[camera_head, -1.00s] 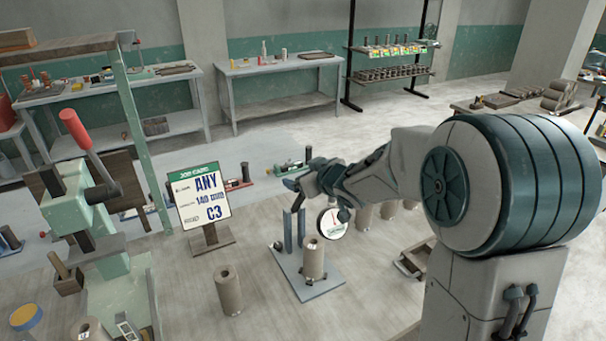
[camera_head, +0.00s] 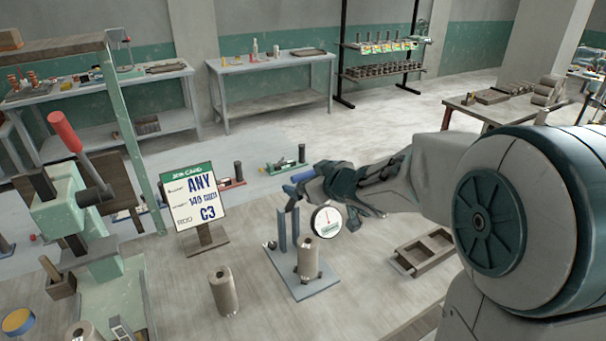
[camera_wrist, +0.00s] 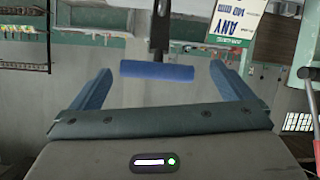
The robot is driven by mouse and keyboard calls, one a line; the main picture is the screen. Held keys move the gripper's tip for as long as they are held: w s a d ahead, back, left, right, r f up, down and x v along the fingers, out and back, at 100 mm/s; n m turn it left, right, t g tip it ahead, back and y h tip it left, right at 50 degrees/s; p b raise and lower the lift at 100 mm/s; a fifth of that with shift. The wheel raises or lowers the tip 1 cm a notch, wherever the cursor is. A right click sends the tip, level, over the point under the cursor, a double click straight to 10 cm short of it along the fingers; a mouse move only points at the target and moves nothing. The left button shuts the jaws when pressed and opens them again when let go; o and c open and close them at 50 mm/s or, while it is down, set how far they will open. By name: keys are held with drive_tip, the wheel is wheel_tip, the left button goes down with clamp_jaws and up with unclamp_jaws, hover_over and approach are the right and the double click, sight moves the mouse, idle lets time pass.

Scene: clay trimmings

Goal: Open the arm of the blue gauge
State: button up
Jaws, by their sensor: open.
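The blue gauge (camera_head: 283,230) stands on the bench, with blue posts, a round white dial (camera_head: 327,219) and a flat base plate. A tan clay cylinder (camera_head: 309,258) stands upright on its base. My gripper (camera_head: 292,192) is beside the top of the gauge, partly hidden by my own wrist. In the wrist view, a blue bar (camera_wrist: 157,72) on a dark stem lies crosswise between my open fingers (camera_wrist: 158,85). There are gaps on both sides of the bar, and no finger touches it.
A job card sign (camera_head: 195,203) stands left of the gauge. Another clay cylinder (camera_head: 223,291) stands in front of it. A green press with a red-handled lever (camera_head: 66,132) is at the far left. A wooden tray (camera_head: 424,249) lies to the right.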

drive_tip(key=p+v, duration=0.1)
drive_tip(key=v, duration=0.6)
drive_tip(key=shift+s, duration=0.1)
drive_tip(key=shift+c, duration=0.3)
